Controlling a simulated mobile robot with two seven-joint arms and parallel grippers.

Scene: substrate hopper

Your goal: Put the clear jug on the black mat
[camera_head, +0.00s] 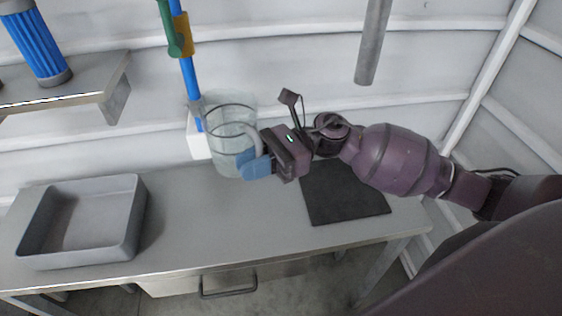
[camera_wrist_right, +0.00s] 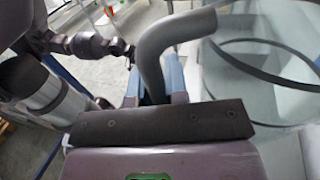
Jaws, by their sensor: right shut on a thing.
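The clear jug (camera_head: 226,132) is upright over the back of the grey bench, left of the black mat. Whether its base touches the bench I cannot tell. My right gripper (camera_head: 254,163), with blue fingers, is shut on the jug's handle, on the jug's right side. In the right wrist view the grey curved handle (camera_wrist_right: 153,55) passes between the fingers (camera_wrist_right: 155,83), and the clear wall and dark rim show at right. The black mat (camera_head: 345,198) lies flat on the bench, partly behind my right arm. My left gripper is not in view.
A grey open tray (camera_head: 136,215) stands on the bench at left. A grey pipe (camera_head: 373,45) hangs above the mat. Bench between tray and mat is clear.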

